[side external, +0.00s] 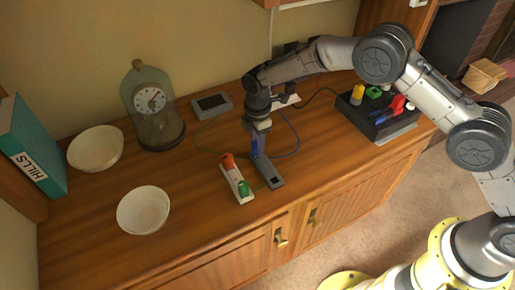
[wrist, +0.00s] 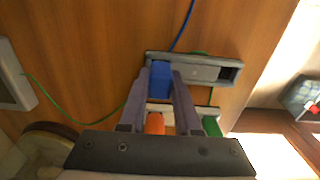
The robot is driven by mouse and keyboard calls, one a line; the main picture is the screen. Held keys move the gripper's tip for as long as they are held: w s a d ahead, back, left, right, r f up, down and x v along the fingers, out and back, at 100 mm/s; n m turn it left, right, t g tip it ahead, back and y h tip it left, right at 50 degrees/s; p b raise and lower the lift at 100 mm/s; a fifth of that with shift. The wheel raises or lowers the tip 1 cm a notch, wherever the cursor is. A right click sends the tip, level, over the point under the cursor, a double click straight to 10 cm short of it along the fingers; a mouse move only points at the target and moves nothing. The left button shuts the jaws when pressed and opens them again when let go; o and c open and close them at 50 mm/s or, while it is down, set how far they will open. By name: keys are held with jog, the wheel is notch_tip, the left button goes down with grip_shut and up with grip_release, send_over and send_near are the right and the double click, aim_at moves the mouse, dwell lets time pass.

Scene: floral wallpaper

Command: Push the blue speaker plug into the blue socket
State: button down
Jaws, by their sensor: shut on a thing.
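The blue plug (wrist: 160,82) is between the two fingers of my gripper (wrist: 163,73), with its blue cord running up and away in the wrist view. In the side view my gripper (side external: 256,143) points down, and a bit of the blue plug (side external: 255,149) shows at its tip. The plug is at the far end of a grey block (side external: 267,172), which also shows in the wrist view (wrist: 207,71). The block's near end has a dark opening. The blue socket itself is hidden, and I cannot tell how deep the plug sits.
Beside the grey block lies a white strip (side external: 238,185) with an orange plug (side external: 228,161) and a green plug (side external: 244,188). Two bowls (side external: 144,210) and a domed clock (side external: 152,108) stand left.

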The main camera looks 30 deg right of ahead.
jog(key=shift+r, duration=0.8)
jog(key=shift+r, duration=2.35)
jog(key=shift+r, duration=0.25)
notch_tip(320, 180, up, 13)
jog(key=s+d, duration=0.3)
jog(key=d, duration=1)
jog(key=s+d, duration=0.3)
jog(key=d, duration=1)
jog(key=s+d, duration=0.3)
jog(key=d, duration=0.9)
jog(key=shift+w+d+f, duration=0.15)
jog(key=shift+f, duration=1.25)
jog(key=shift+w+d+f, duration=0.1)
jog(key=shift+f, duration=1.3)
jog(key=shift+f, duration=0.15)
